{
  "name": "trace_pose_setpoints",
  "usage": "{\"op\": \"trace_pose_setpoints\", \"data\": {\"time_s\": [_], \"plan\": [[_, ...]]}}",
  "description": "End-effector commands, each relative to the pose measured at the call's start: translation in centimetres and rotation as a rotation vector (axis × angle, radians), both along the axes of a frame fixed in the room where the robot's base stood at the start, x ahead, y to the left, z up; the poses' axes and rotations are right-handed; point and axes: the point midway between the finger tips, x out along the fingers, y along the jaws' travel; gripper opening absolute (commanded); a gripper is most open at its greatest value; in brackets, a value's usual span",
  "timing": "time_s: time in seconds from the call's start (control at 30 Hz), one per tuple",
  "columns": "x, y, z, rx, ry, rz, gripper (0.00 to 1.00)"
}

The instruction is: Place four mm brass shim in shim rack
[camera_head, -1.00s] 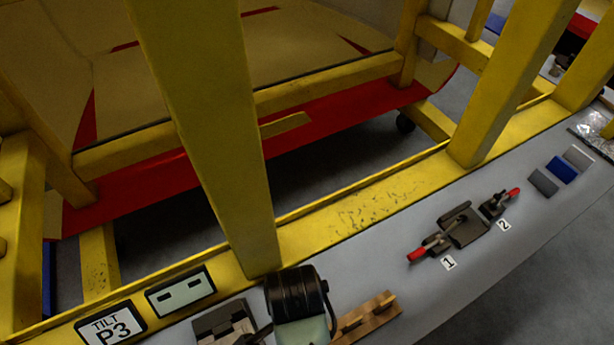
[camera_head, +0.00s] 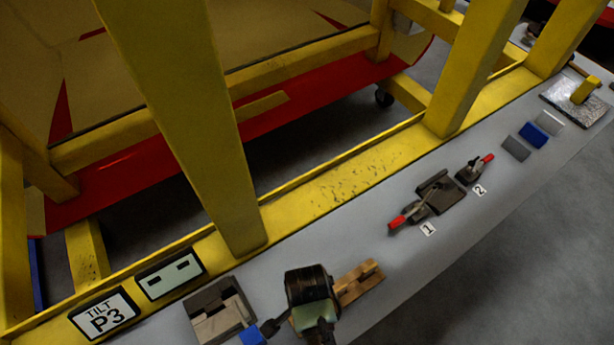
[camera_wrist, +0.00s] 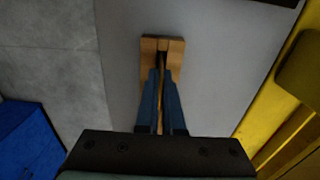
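A slotted wooden block (camera_head: 361,281), which looks like the shim rack, sits on the grey bench beside my gripper's wrist. Its far end (camera_wrist: 162,42) shows in the wrist view, with a dark slot along its middle. My gripper (camera_wrist: 161,78) points along this block, its two dark blue fingers a narrow gap apart in front of or over the wood. A tan strip shows in the gap; I cannot tell whether it is the brass shim or the rack's wood. In the head view my fingertips are hidden behind the wrist. No brass shim is clearly visible elsewhere.
A grey fixture (camera_head: 219,312) and a blue block (camera_head: 252,335) are at the left. Red-handled clamps (camera_head: 440,194) and several flat plates (camera_head: 533,134) lie along the bench to the right. A yellow post (camera_head: 185,110) rises behind. The bench's front edge is close.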

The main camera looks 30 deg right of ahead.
Motion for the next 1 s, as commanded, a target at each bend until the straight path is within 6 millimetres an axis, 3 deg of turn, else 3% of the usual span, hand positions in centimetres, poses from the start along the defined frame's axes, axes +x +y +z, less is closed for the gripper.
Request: {"op": "trace_pose_setpoints", "data": {"time_s": [0.37, 0.5, 0.57, 0.83, 1.0], "plan": [[0.1, 0.0, -0.5, -0.001, -0.002, 0.000, 0.00], [0.1, 0.0, -0.4, -0.001, -0.002, 0.000, 0.28], [0.0, 0.0, -0.4, -0.001, -0.001, 0.000, 0.35], [0.1, 0.0, -0.3, -0.001, -0.001, 0.000, 0.35], [0.2, 0.0, 1.0, -0.002, -0.004, 0.000, 0.35]]}}
